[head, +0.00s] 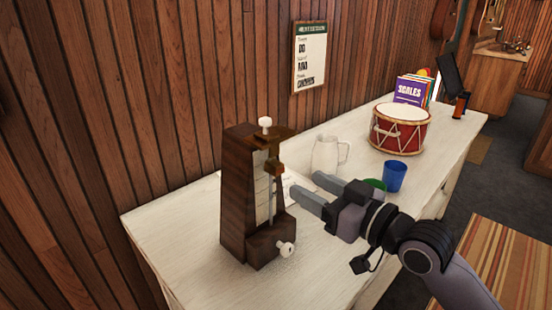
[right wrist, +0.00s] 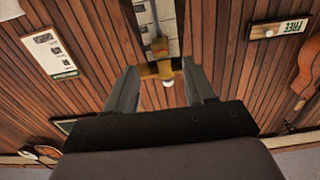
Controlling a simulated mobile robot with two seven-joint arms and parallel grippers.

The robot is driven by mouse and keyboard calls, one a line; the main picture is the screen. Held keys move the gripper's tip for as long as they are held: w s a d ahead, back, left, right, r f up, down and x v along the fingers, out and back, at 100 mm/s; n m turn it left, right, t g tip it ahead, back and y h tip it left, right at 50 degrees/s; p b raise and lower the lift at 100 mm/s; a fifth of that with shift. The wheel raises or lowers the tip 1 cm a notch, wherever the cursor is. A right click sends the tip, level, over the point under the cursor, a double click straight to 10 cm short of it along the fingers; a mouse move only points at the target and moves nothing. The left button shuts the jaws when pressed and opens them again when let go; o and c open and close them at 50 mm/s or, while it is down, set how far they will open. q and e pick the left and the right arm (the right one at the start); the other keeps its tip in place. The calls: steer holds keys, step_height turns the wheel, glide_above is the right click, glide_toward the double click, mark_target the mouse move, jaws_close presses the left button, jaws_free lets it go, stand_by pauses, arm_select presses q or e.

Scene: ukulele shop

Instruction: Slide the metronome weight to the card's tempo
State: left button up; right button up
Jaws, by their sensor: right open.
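The dark wooden metronome (head: 238,200) stands upright on the pale counter, with a pale scale and a thin rod on its front. A brass-coloured weight (head: 274,169) sits on the upper part of the rod. My right gripper (head: 304,184) is open and empty just right of the metronome, its fingers pointing at the rod. My left gripper is not in view.
A white jug (head: 326,155), a green cup (head: 374,187) and a blue cup (head: 395,176) stand close to my right gripper. A red drum (head: 400,130) and upright books (head: 410,92) are farther along the counter (head: 180,235). A notice (head: 310,57) hangs on the wooden wall.

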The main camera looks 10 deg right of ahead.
mark_target(281, 170)
steer(key=shift+p+x, duration=0.5)
steer(key=shift+x, duration=3.1)
steer(key=shift+r, duration=0.2)
